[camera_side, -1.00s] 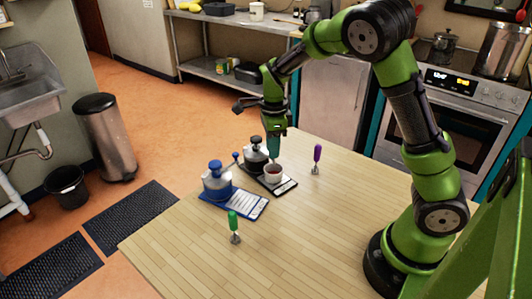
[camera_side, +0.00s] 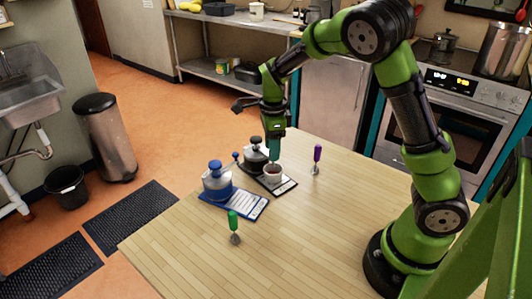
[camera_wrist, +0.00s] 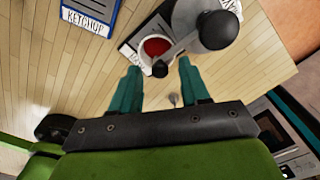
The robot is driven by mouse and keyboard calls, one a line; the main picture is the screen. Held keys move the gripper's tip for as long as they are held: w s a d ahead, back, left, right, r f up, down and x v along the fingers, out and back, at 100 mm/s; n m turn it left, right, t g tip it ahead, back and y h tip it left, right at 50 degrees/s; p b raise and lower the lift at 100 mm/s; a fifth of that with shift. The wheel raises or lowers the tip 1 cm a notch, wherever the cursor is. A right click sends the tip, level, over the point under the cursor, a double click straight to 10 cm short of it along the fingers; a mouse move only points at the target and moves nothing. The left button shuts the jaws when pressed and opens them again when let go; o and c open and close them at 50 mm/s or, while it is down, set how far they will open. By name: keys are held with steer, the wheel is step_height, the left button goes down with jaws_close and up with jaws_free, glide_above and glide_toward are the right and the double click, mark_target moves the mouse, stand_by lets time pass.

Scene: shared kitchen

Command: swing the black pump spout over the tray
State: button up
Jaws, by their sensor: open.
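The black pump (camera_side: 256,152) stands at the back of its dark tray (camera_side: 286,186); its round black knob shows large in the wrist view (camera_wrist: 218,30). Its spout (camera_wrist: 178,53) reaches out to a black ball end (camera_wrist: 160,69), beside a white cup with red contents (camera_wrist: 156,46). The cup (camera_side: 272,173) also shows on the tray in the side view. My gripper (camera_wrist: 159,66) is open, its teal fingers on either side of the ball end, apart from it as far as I can see. In the side view my gripper (camera_side: 274,150) hides part of the spout.
A blue pump (camera_side: 217,182) on a blue tray (camera_side: 244,206) stands to the left, its ball end near the black pump. The front table area is clear.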

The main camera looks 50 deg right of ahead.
step_height(320, 180, up, 17)
stand_by(0.4)
steer(key=s+a+f+n+t+y, duration=0.1)
steer(key=s+a+n+t, duration=0.2)
steer(key=s+n, duration=0.5)
steer(key=s+a+n+t+y, duration=0.1)
steer(key=s+a+n+t, duration=0.3)
steer(key=s+n, duration=0.5)
steer(key=a+n, duration=0.2)
steer(key=n, duration=0.3)
steer(key=shift+f, duration=0.4)
